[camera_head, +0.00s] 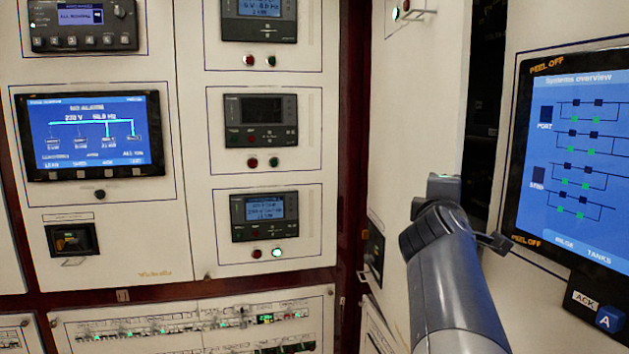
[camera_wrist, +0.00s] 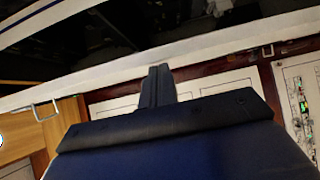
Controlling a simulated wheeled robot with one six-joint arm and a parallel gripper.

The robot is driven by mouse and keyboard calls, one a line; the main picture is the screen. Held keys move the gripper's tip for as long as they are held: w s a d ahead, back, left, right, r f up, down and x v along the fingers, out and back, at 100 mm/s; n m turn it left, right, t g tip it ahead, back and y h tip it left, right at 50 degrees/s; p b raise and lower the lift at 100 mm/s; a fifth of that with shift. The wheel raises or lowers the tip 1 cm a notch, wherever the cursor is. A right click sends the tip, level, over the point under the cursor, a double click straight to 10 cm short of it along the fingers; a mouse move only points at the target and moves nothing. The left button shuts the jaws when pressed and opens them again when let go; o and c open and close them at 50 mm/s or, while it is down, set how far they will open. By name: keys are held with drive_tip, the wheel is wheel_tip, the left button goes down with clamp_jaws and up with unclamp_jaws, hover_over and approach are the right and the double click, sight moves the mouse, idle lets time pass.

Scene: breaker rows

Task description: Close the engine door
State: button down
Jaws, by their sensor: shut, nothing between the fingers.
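No label naming the engine door is readable. A white panel with a large blue "Systems overview" screen (camera_head: 575,150) stands at the right in the head view. A dark opening (camera_head: 487,90) separates its left edge from another white panel (camera_head: 420,130). This opening also appears in the wrist view (camera_wrist: 100,40), with a white edge strip (camera_wrist: 100,88) below it. My gripper (camera_head: 497,242) is in front of the gap's lower part, near the screen panel's left edge. Its fingers (camera_wrist: 158,72) are together and empty, close to the white strip. I cannot tell whether they touch.
A breaker and meter wall (camera_head: 190,200) fills the left of the head view, with a breaker row (camera_head: 190,325) below. An ACK button box (camera_head: 596,305) juts out at lower right. The wrist view shows metal handles (camera_wrist: 45,110) (camera_wrist: 267,51) and wooden panelling (camera_wrist: 60,130).

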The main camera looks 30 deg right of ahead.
drive_tip(key=shift+s+d+p, duration=0.35)
drive_tip(key=shift+d+p, duration=0.15)
drive_tip(key=shift+d, duration=0.15)
drive_tip(key=shift+s+d+p, duration=0.4)
drive_tip(key=shift+d+p, duration=0.15)
drive_tip(key=shift+d, duration=0.1)
drive_tip(key=shift+s+d+p, duration=0.35)
drive_tip(key=shift+d+p, duration=0.15)
drive_tip(key=shift+d, duration=0.15)
drive_tip(key=shift+r, duration=0.2)
wheel_tip(320, 180, up, 10)
drive_tip(key=p, duration=0.8)
drive_tip(key=shift+f, duration=0.2)
